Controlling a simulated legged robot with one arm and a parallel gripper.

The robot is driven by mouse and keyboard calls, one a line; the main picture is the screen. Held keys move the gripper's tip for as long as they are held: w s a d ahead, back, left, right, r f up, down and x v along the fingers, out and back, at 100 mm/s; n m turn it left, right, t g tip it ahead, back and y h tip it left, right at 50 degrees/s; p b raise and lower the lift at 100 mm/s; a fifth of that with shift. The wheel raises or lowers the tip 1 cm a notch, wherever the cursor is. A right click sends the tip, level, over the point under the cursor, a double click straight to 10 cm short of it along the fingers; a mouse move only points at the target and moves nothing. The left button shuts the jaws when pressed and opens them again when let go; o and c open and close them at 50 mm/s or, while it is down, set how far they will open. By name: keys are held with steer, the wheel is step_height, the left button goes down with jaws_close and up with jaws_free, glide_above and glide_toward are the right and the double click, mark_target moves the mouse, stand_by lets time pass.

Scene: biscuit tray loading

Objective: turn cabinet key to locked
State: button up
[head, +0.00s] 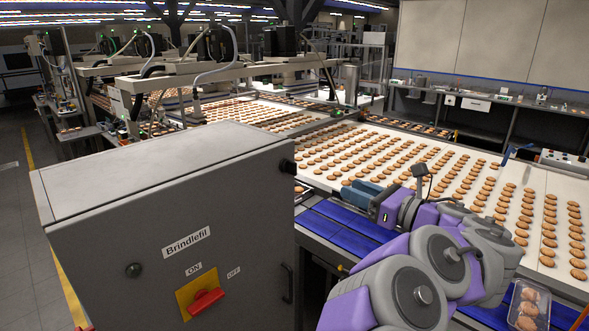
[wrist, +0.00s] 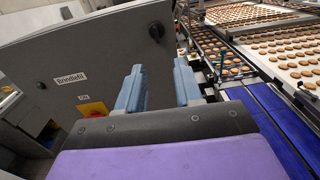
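The grey cabinet (head: 90,225) stands at the front left, labelled "Brindlefil". It also shows in the wrist view (wrist: 60,60). A dark round fitting (head: 134,270) sits on its front face, left of a red rotary switch (head: 207,300) on a yellow plate marked ON and OFF. The fitting is a small dark spot in the wrist view (wrist: 41,85). I cannot tell whether it is the key or which way it is turned. My gripper (head: 361,193) is right of the cabinet, apart from the fitting. Its blue fingers are spread and empty in the wrist view (wrist: 158,68).
A black fitting (head: 287,166) juts from the cabinet's upper right corner, with a black handle (head: 287,284) below. A blue conveyor strip (head: 345,232) and a white belt (head: 420,137) with many biscuits lie to the right. Grey floor (head: 20,240) is clear at the left.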

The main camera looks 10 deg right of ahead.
glide_toward(296, 169)
steer(key=x, duration=0.9)
steer(key=shift+w+b, duration=0.35)
steer(key=shift+w, duration=0.05)
steer(key=shift+a, duration=0.1)
jaws_close()
